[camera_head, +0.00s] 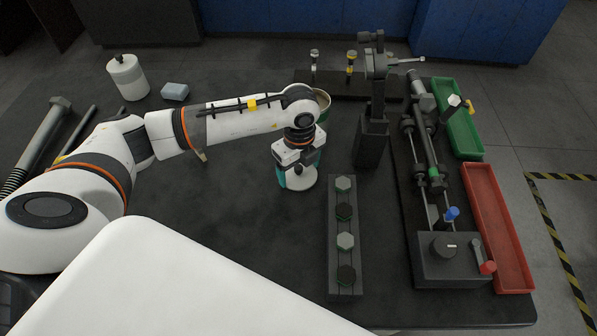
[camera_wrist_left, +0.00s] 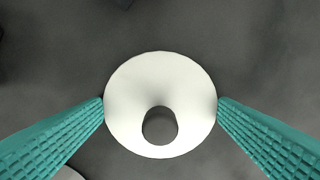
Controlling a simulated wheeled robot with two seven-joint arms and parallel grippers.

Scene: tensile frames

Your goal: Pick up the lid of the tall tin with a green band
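The lid is a round white disc with a knob that looks grey on top; it fills the middle of the left wrist view (camera_wrist_left: 190,85) and shows below my left gripper in the head view (camera_head: 300,183). My left gripper (camera_wrist_left: 160,100) has its teal fingers at opposite edges of the lid, with no visible gap on either side. I cannot tell whether the lid rests on the table or hangs just above it. The tall tin (camera_head: 324,97) stands behind my left forearm, its top open; the arm hides most of it. My right gripper is not in view.
A dark block with several hex bolts (camera_head: 344,275) lies right of the gripper. A black post (camera_head: 371,140), a rail fixture (camera_head: 430,165), a green tray (camera_head: 458,125) and a red tray (camera_head: 497,235) fill the right side. A white jar (camera_head: 128,78) stands back left.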

